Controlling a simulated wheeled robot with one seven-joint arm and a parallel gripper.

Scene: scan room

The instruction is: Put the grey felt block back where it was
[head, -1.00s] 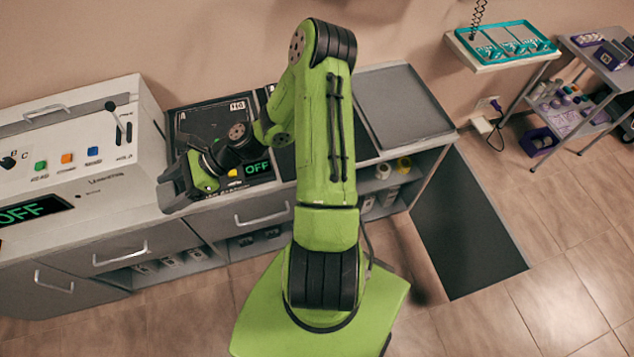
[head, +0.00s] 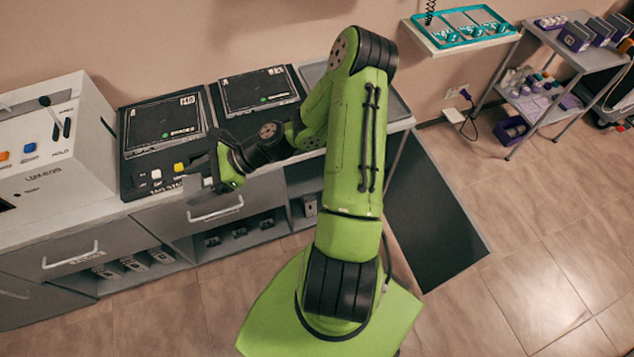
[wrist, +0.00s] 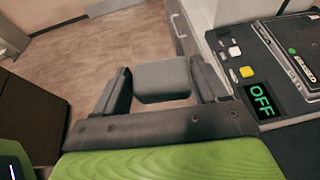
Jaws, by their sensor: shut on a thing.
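The grey felt block (wrist: 162,80) sits between the two dark fingers of my gripper (wrist: 163,72) in the wrist view, and the jaws are shut on it. In the head view my gripper (head: 203,174) is in front of the black scanner unit with the yellow button, by the counter's front edge. The block (head: 194,187) shows only as a small grey patch there, partly hidden by the fingers. In the wrist view the floor lies behind the block, so it is held clear of any surface.
Two black units, a left one (head: 163,122) and a right one (head: 258,88), stand on the counter. A white console (head: 52,140) is at the left. A teal tray (head: 462,36) on a wall shelf and a cart (head: 560,60) are at the right. Floor in front is clear.

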